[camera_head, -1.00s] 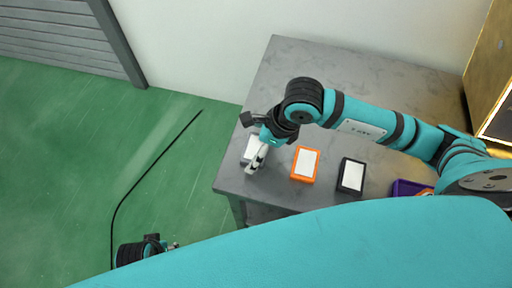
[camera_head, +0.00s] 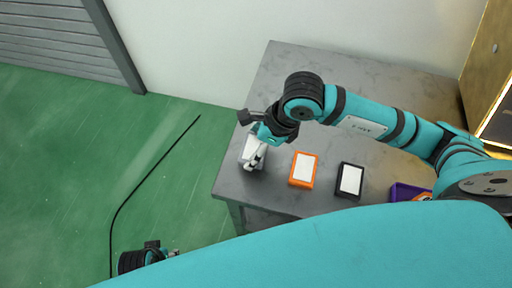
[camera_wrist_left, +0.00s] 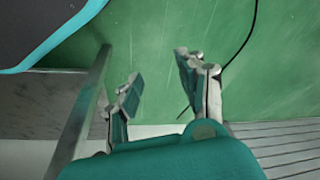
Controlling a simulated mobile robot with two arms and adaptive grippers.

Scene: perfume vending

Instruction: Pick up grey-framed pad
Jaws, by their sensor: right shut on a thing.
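The grey-framed pad (camera_head: 246,150) is at the left end of the grey table, a small piece with a white face, mostly hidden behind my right gripper (camera_head: 254,163). My right gripper is shut on the pad, its fingers over the pad near the table's left edge. Whether the pad is clear of the table top, I cannot tell. My left gripper (camera_head: 174,252) is low at the bottom left, over the green floor and away from the table. In the left wrist view its two fingers (camera_wrist_left: 160,85) are spread apart with nothing between them.
On the grey table (camera_head: 290,75), an orange-framed pad (camera_head: 304,169) and a black-framed pad (camera_head: 350,180) lie to the right. A purple tray (camera_head: 400,192) is farther right. A wooden cabinet (camera_head: 490,75) stands at the right. The table's back is bare.

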